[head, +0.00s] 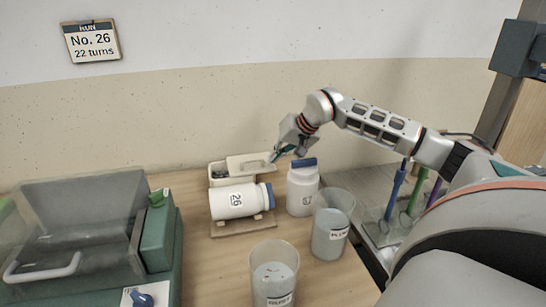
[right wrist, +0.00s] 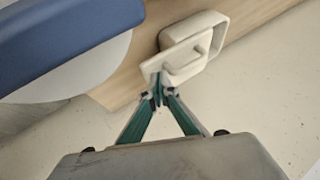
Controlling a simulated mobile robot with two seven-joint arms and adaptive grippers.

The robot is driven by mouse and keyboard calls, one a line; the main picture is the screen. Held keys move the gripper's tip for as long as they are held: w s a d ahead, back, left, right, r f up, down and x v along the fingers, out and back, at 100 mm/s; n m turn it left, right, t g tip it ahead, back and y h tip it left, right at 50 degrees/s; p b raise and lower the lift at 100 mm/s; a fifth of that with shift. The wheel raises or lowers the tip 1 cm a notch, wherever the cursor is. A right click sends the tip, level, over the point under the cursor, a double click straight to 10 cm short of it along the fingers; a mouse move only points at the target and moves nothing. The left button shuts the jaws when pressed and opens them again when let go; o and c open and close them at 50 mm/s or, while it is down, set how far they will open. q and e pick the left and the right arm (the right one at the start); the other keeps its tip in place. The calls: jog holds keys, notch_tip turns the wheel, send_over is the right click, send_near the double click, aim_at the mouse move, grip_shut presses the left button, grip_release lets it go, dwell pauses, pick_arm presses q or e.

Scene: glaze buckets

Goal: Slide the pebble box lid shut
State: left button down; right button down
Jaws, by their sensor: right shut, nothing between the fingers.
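The pebble box (head: 214,182) is a small cream box at the back of the table, against the wall. My right gripper (head: 275,156) is shut and empty at the right end of the lid. Its fingertips (right wrist: 159,92) are at the lid's near edge; I cannot tell whether they touch. My left gripper is out of view.
A white jar marked 26 (head: 232,203) lies on a wooden stand in front of the box. A white jar with a blue cap (head: 301,190) stands under my right gripper. Two clear buckets (head: 332,222) (head: 273,270) stand nearer. A green machine (head: 157,232) is at left.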

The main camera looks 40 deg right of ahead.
aim_at(251, 161)
jog(key=shift+w+a, duration=0.2)
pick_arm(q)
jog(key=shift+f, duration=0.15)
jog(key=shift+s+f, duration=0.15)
